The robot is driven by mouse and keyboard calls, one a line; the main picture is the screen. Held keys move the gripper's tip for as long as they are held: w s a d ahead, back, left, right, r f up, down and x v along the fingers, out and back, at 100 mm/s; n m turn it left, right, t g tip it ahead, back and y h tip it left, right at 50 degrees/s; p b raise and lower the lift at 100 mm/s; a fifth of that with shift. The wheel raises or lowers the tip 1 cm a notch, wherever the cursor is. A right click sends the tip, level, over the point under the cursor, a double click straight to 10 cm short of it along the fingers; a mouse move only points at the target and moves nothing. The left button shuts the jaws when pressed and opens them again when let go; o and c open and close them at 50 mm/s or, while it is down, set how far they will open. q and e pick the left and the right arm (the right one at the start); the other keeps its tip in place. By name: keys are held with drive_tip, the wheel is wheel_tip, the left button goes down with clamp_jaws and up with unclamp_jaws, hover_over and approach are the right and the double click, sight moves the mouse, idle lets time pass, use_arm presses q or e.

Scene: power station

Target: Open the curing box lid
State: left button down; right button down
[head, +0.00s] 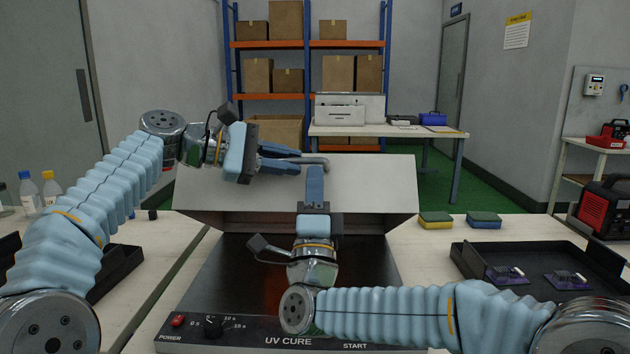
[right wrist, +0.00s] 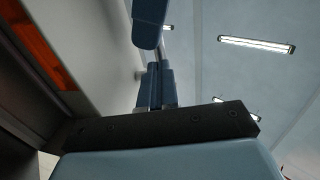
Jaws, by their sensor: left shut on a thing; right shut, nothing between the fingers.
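The UV cure box stands on the table in front of me, with its dark base (head: 225,275) and a front panel carrying a red power switch and a dial. Its light grey lid (head: 375,190) is raised and tilted at the back of the base. My left gripper (head: 298,165) is shut on the lid handle (head: 318,162), at the lid's upper edge. My right gripper (head: 315,172) is shut and empty, pointing up in front of the lid, just below the handle. In the right wrist view the right fingers (right wrist: 154,85) are together, close to the lid's pale surface (right wrist: 100,50).
Two sponges (head: 436,220) (head: 483,219) lie right of the box. A black tray (head: 470,258) with purple parts is further right. Bottles (head: 51,187) and another dark tray (head: 125,262) are at the left. A shelf rack and a back table with a printer stand behind.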

drive_tip(key=shift+w+r, duration=0.2)
drive_tip(key=shift+w, duration=0.05)
use_arm(q)
drive_tip(key=shift+d+f, duration=0.15)
drive_tip(key=shift+d, duration=0.05)
use_arm(e)
drive_tip(key=shift+w+d+r+g, duration=0.25)
drive_tip(key=shift+w+r+g, duration=0.15)
drive_tip(key=shift+w+r, duration=0.45)
use_arm(q)
drive_tip(key=c, duration=1)
unclamp_jaws()
drive_tip(key=shift+a, duration=0.15)
drive_tip(key=shift+c, duration=0.6)
use_arm(e)
drive_tip(key=shift+a, duration=0.15)
